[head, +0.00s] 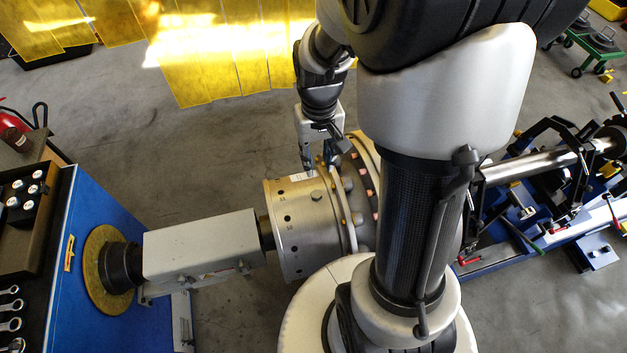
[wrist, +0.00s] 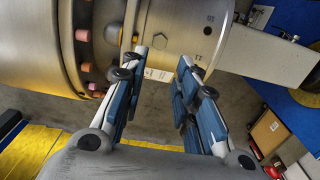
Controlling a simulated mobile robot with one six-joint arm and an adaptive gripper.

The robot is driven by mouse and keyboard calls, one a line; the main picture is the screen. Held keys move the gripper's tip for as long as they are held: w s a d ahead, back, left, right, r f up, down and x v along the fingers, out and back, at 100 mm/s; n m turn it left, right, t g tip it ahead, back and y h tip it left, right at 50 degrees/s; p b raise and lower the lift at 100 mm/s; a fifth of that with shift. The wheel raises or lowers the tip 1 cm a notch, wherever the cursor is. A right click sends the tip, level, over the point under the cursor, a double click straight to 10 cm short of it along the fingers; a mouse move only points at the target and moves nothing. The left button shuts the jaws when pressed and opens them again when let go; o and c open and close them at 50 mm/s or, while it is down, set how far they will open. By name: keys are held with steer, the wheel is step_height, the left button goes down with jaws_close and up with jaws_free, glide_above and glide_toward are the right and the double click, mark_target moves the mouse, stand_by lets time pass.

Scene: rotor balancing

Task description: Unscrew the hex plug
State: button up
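The rotor's silver drum (head: 290,235) has a ring of dark holes and stamped numbers; it also shows in the wrist view (wrist: 190,22). A silver hex plug (head: 316,196) sits in the drum's side near its flange. I cannot tell how far the tips are from the plug.
A flange with orange-pink bolt ends (wrist: 87,88) stands beside the fingers. A grey drive housing (head: 200,247) joins the drum at left. A blue cabinet (head: 95,235) with tools stands further left. Yellow curtain strips (head: 225,60) hang behind. Grey floor lies open between.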

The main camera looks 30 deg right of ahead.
mark_target(317, 195)
step_height(317, 195, down, 15)
steer(key=b, duration=0.4)
steer(key=shift+w+r, duration=0.1)
steer(key=shift+r, duration=0.1)
steer(key=shift+c, duration=0.5)
jaws_close()
